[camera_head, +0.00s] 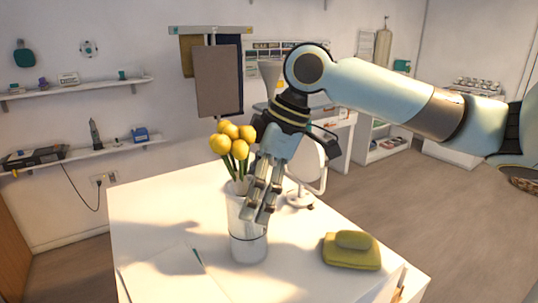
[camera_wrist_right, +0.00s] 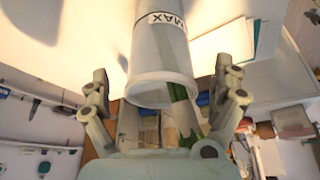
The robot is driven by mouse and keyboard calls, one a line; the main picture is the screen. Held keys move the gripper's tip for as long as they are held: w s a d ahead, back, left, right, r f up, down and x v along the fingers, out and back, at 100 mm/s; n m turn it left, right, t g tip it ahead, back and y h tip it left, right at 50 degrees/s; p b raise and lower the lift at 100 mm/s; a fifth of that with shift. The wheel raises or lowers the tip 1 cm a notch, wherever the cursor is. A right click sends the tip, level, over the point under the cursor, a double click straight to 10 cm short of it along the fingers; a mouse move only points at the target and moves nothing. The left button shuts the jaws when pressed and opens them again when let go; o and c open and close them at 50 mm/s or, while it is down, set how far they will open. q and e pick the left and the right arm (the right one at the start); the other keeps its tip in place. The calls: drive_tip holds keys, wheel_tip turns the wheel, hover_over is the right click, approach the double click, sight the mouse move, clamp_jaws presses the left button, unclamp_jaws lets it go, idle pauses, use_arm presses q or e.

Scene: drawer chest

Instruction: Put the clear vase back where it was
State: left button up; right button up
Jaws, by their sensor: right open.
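The clear vase (camera_head: 248,248) stands upright on the white table, with yellow flowers (camera_head: 232,137) on green stems in it. In the head view, my right gripper (camera_head: 257,214) reaches down from above right and its fingers overlap the vase's right side. My left gripper is not in view.
The white table (camera_head: 150,215) has papers (camera_head: 165,272) at its front left. A folded olive cloth-like item (camera_head: 352,251) lies at the right. A white chair (camera_head: 308,172) stands behind the table. The table's left rear is clear.

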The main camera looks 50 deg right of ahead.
drive_tip(key=p+v, duration=0.6)
drive_tip(key=v, duration=0.2)
drive_tip(key=shift+r, duration=0.3)
drive_tip(key=shift+s, duration=0.1)
idle(0.4)
